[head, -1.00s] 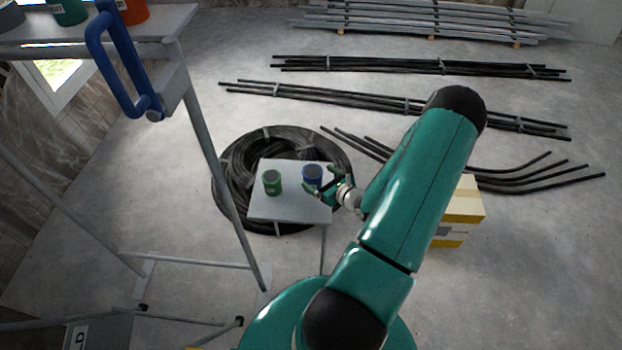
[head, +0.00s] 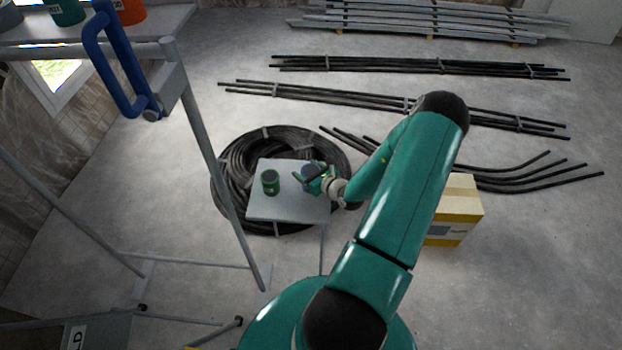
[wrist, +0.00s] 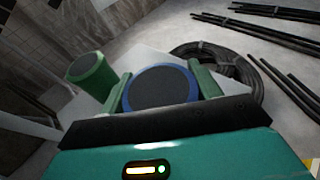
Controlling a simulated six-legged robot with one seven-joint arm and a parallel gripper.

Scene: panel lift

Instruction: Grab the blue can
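The blue can (head: 309,171), with a dark grey top, stands on a small light-grey table (head: 286,211). My gripper (head: 309,174) is at the can, with its green fingers on either side of it. In the wrist view the can (wrist: 160,88) fills most of the space between the two spread fingers (wrist: 162,84). I cannot make out firm contact on both sides. The can's lower part is hidden by my gripper. A green can (head: 270,182) stands to the left on the same table and also shows in the wrist view (wrist: 91,72).
A black hose coil (head: 236,160) lies around and behind the small table. A metal frame with a blue handle (head: 113,60) rises at the left. A yellow-and-white box (head: 455,205) stands at the right. Black pipes (head: 400,104) lie on the floor behind.

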